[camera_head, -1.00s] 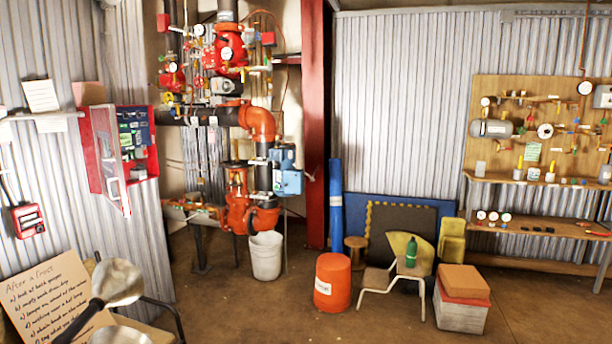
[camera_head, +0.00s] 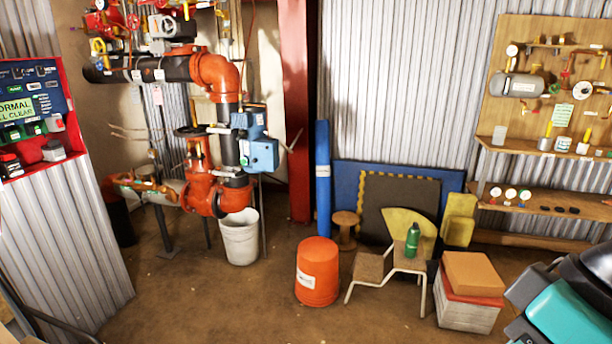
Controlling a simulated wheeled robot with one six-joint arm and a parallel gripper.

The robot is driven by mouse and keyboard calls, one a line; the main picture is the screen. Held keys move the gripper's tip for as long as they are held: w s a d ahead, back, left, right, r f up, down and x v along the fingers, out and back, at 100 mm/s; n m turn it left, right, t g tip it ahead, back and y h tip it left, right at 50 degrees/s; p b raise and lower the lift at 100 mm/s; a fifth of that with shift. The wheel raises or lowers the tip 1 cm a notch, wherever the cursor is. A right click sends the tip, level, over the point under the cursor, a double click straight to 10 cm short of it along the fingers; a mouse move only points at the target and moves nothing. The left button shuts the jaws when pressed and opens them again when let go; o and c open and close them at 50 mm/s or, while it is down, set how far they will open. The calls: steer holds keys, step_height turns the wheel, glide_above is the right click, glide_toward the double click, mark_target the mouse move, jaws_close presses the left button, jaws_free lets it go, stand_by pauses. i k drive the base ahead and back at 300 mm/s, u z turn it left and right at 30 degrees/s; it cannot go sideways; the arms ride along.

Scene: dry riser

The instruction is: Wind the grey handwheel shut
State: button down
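A red-orange valve assembly (camera_head: 203,185) stands on the pipework at left centre in the head view. A flat, dark wheel-like rim (camera_head: 195,130) shows nearly edge-on at its top. A rounded grey fitting (camera_head: 162,27) sits higher up, by the top edge. I cannot tell which of these, if either, is the grey handwheel, or how far it is wound. A teal and black part of my arm (camera_head: 565,308) shows at the lower right, well away from the pipework. My gripper's fingers are not visible.
A white bucket (camera_head: 240,240) stands below the valve. An orange drum (camera_head: 317,272), a chair (camera_head: 385,268) and a box (camera_head: 468,305) stand centre to right. A red panel (camera_head: 45,150) is at left. The floor (camera_head: 200,310) before the pipework is clear.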

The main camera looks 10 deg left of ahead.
mark_target(167, 26)
steer(key=u, duration=0.3)
steer(key=i, duration=2.05)
steer(key=u, duration=1.25)
steer(key=i, duration=1.85)
steer(key=u, duration=1.1)
steer(key=i, duration=0.3)
steer(key=z, duration=0.05)
